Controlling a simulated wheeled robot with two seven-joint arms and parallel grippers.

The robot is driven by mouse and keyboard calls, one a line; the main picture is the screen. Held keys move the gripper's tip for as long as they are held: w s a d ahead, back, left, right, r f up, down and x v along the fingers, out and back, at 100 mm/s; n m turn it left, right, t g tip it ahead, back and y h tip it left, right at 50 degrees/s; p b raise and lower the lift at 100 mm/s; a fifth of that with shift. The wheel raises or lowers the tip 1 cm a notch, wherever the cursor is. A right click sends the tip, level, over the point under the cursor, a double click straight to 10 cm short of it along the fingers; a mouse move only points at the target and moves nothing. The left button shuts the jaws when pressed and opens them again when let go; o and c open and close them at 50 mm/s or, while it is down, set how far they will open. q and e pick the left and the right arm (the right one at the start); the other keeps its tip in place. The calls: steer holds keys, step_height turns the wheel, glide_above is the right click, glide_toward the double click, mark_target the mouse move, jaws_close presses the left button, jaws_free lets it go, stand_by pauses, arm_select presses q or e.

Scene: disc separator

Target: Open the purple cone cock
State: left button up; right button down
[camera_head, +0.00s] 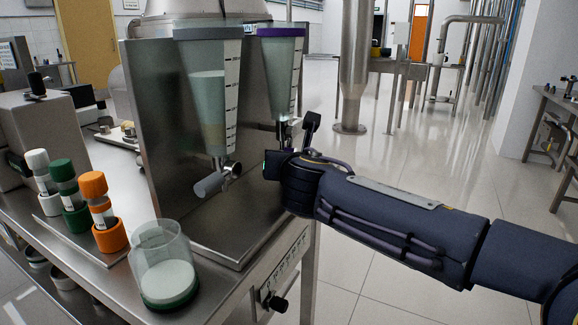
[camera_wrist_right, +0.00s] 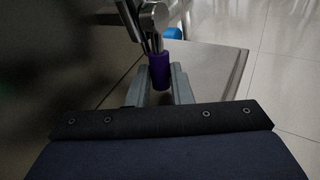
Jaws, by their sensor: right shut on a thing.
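The purple-rimmed cone (camera_head: 281,75) hangs at the right of the steel panel in the head view, with pale greenish liquid inside. Its metal cock (camera_wrist_right: 153,16) shows in the right wrist view, with a purple handle (camera_wrist_right: 160,72) pointing down. My right gripper (camera_wrist_right: 160,86) is shut on the purple handle, one finger on each side. In the head view my right gripper (camera_head: 274,163) is just below the cone's outlet, and the hand hides most of the cock. My left gripper is not in view.
A grey-rimmed cone (camera_head: 208,95) with a grey cock (camera_head: 217,180) hangs left of the purple one. A glass jar (camera_head: 163,265) stands at the bench front. Capped tubes (camera_head: 100,210) in white, green and orange stand at left.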

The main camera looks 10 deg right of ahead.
steer(key=c, duration=1.3)
jaws_free()
steer(key=p+v, duration=0.1)
steer(key=v, duration=0.6)
steer(key=shift+s, duration=0.4)
